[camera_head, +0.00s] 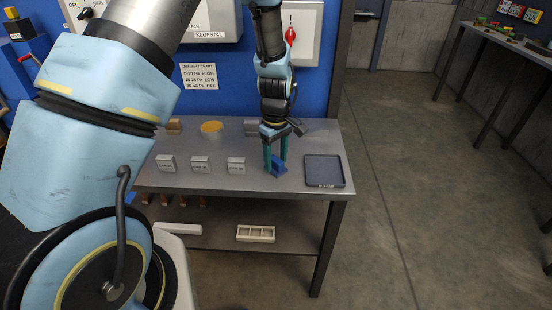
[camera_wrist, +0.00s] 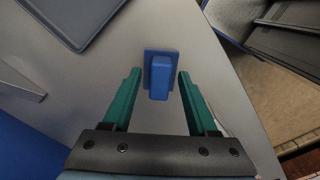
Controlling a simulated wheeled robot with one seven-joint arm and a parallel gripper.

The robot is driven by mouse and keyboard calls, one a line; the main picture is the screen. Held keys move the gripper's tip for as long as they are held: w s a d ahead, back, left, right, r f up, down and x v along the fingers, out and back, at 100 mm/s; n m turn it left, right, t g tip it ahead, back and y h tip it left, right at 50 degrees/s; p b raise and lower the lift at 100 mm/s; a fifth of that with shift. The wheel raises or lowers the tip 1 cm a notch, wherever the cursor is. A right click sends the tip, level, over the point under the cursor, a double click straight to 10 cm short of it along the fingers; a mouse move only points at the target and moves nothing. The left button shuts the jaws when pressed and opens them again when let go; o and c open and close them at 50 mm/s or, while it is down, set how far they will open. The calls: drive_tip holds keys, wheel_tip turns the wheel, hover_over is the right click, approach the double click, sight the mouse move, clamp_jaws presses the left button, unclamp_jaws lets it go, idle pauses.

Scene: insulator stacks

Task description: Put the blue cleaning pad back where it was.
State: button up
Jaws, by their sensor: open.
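The blue cleaning pad (camera_wrist: 159,78) has a flat base and a raised block grip, and sits on the grey metal table (camera_head: 225,182). In the head view the pad (camera_head: 278,167) is near the front right of the table, left of a dark tray. My gripper (camera_wrist: 157,75) has green fingers, open, one on each side of the pad with gaps to both. In the head view my gripper (camera_head: 275,168) points down at the pad, and its fingers partly hide it. I cannot tell whether a finger touches the table.
The dark grey tray (camera_head: 324,171) lies at the table's right end. Several labelled grey blocks (camera_head: 201,166) stand in a row to the left. A round yellow-topped item (camera_head: 211,128) is behind them. A cream divided tray (camera_head: 255,233) sits on the lower shelf.

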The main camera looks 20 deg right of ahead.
sight(276, 159)
drive_tip(key=shift+r, duration=0.1)
wheel_tip(276, 159, up, 12)
drive_tip(key=b, duration=0.2)
drive_tip(key=shift+b, duration=0.4)
drive_tip(key=s+a+r+m, duration=0.1)
drive_tip(key=s+a+m, duration=0.1)
drive_tip(key=a, duration=1.3)
drive_tip(key=s+a+r+m+t, duration=0.1)
drive_tip(key=s+a+m, duration=0.1)
drive_tip(key=a, duration=1.3)
drive_tip(key=shift+m+t, duration=0.3)
drive_tip(key=shift+m, duration=0.3)
drive_tip(key=shift+o, duration=0.3)
drive_tip(key=shift+a+r, duration=0.1)
